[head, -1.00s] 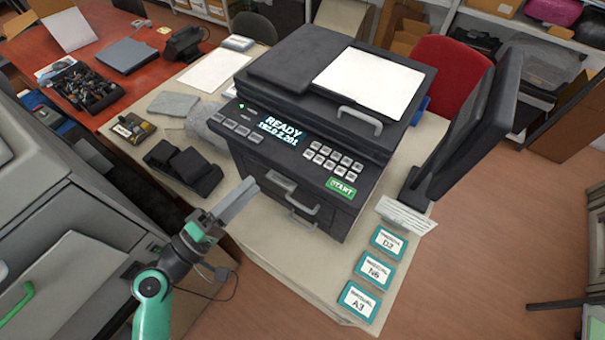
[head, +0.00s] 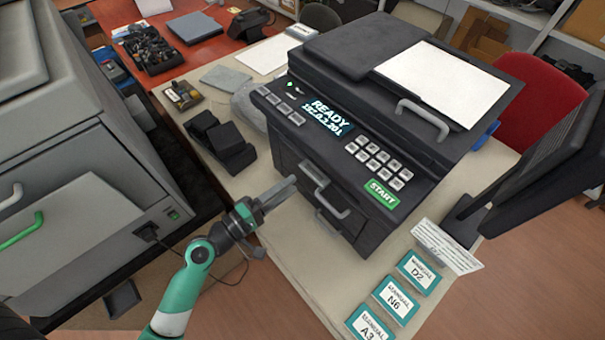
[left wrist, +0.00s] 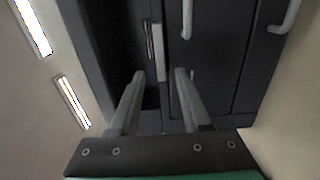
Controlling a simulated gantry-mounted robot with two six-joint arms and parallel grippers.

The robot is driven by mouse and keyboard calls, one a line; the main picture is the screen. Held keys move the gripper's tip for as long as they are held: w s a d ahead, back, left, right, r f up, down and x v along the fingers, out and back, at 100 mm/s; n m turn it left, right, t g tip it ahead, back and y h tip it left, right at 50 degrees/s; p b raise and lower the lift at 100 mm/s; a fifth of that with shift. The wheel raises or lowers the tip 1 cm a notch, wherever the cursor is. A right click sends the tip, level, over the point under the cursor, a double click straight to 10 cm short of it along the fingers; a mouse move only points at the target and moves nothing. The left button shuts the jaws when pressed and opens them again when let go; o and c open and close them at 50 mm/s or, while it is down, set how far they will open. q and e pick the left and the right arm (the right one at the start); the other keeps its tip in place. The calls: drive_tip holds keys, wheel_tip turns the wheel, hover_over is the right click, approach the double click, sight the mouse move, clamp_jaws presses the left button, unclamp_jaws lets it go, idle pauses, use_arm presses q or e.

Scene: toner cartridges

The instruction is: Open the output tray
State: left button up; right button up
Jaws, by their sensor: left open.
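The dark printer (head: 390,110) stands on the pale table with its display reading READY. Its front has a narrow slot with a light bar (head: 314,173) on top and a curved grey handle (head: 333,207) lower down. No label marks which part is the output tray. My left gripper (head: 292,184) is open and empty, just left of the front by the slot. In the left wrist view my gripper's fingers (left wrist: 158,76) point at the printer front, apart, with the light bar (left wrist: 158,52) ahead between them and a curved handle (left wrist: 187,18) to the right. My right gripper is not in view.
A grey machine (head: 90,150) with a green handle stands at the left. A black device (head: 222,140) lies on the table left of the printer. Several manuals (head: 397,297) lie in front of it at the right. A dark screen (head: 545,150) stands at the right.

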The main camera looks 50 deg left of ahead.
sight(307, 174)
use_arm(q)
drive_tip(key=w, duration=0.5)
drive_tip(key=shift+w, duration=0.2)
clamp_jaws()
drive_tip(key=shift+s, duration=0.1)
idle(1.0)
